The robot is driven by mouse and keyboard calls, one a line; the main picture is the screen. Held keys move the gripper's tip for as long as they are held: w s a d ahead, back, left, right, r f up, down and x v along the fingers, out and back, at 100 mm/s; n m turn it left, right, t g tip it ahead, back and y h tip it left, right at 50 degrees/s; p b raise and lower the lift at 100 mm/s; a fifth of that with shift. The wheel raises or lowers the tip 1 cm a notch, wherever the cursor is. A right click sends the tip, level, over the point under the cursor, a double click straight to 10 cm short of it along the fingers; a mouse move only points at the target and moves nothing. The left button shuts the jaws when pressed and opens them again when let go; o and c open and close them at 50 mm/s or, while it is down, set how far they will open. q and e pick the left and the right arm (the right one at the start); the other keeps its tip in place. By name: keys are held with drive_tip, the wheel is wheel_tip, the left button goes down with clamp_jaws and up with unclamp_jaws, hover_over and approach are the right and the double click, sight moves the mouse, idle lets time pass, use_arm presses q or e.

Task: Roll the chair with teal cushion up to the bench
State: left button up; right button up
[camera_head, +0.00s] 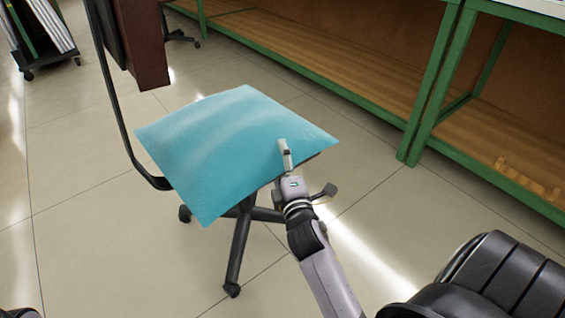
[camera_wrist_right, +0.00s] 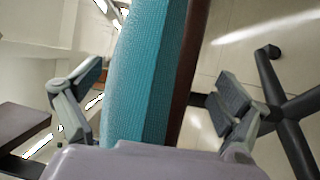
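The chair (camera_head: 237,250) with the teal cushion (camera_head: 225,135) stands on the tiled floor left of the middle. Its brown backrest (camera_head: 140,45) is at the upper left, on a dark curved bar. The bench (camera_head: 430,95) has a green frame and runs along the back and right, with floor between it and the chair. My right gripper (camera_head: 305,168) is at the near right edge of the seat. In the right wrist view its fingers are spread on either side of the cushion (camera_wrist_right: 145,75) and the brown seat board (camera_wrist_right: 188,70), apparently apart from both. My left gripper is not in view.
A dark rack on casters (camera_head: 45,35) stands at the far left. Another chair base (camera_head: 180,38) shows at the back near the bench. A small wooden item (camera_head: 530,183) lies on the bench's lower shelf. The floor between chair and bench is clear.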

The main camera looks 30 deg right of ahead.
drive_tip(key=shift+c, duration=0.5)
drive_tip(key=shift+r, duration=0.1)
drive_tip(key=c, duration=1.7)
drive_tip(key=shift+c, duration=0.4)
drive_tip(key=shift+d, duration=0.1)
